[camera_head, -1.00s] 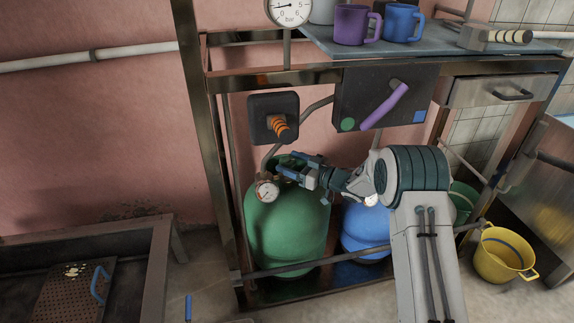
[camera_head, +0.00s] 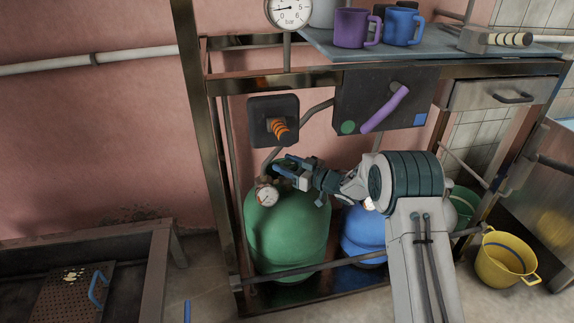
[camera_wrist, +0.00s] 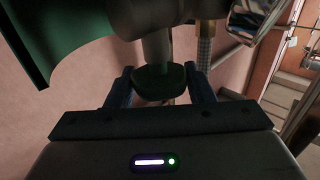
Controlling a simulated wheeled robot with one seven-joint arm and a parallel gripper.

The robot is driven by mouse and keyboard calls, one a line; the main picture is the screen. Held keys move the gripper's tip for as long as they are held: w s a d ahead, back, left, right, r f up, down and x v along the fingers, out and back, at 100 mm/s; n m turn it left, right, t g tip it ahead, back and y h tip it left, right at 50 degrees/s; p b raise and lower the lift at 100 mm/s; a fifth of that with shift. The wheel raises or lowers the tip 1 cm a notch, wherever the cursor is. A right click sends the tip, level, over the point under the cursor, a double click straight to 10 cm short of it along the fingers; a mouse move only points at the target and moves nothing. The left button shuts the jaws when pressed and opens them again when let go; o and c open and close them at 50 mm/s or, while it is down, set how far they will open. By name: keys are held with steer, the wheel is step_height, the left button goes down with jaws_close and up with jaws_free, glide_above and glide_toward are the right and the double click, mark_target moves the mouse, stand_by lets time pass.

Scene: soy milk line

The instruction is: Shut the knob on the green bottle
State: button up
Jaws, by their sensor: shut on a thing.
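The green bottle (camera_head: 288,235) stands upright on the lower shelf of the metal rack, with a round gauge (camera_head: 267,194) at its neck. My gripper (camera_head: 281,172) reaches in from the right at the bottle's top. In the wrist view the dark knob (camera_wrist: 160,80) sits between the two fingers of my gripper (camera_wrist: 158,88), which are shut on it. The knob is on a grey stem. In the head view the gripper hides the knob. The green bottle's side also shows in the wrist view (camera_wrist: 62,28).
A blue bottle (camera_head: 363,232) stands just right of the green one, partly behind my arm. A rack rail (camera_head: 300,268) crosses in front of the bottles. A panel with an orange-striped handle (camera_head: 279,130) and one with a purple lever (camera_head: 385,108) are above. A yellow bucket (camera_head: 503,262) is at right.

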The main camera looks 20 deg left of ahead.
steer(key=shift+t, duration=0.3)
steer(key=m+t+h+b, duration=0.1)
steer(key=t, duration=0.1)
steer(key=m+t+b, duration=0.1)
steer(key=m, duration=0.1)
steer(key=shift+f+t+h, duration=0.2)
steer(key=shift+t+h, duration=0.2)
steer(key=m+t+h+b, duration=0.3)
steer(key=t, duration=0.1)
steer(key=shift+s+a, duration=0.1)
steer(key=m+t+h+b, duration=0.1)
steer(key=m+t+h, duration=0.1)
steer(key=m+h, duration=0.1)
steer(key=shift+r+t+h, duration=0.1)
steer(key=shift+t+h, duration=0.3)
steer(key=m+h, duration=0.1)
steer(key=h, duration=0.1)
steer(key=m+t+h+p, duration=0.1)
steer(key=m+h, duration=0.1)
steer(key=shift+r+t, duration=0.15)
steer(key=shift+t, duration=0.15)
steer(key=shift+m+t+h+p, duration=0.3)
steer(key=shift+m+h+p, duration=1)
steer(key=shift+h, duration=1.1)
steer(key=shift+m+h, duration=0.3)
steer(key=shift+m, duration=0.1)
steer(key=o, duration=0.9)
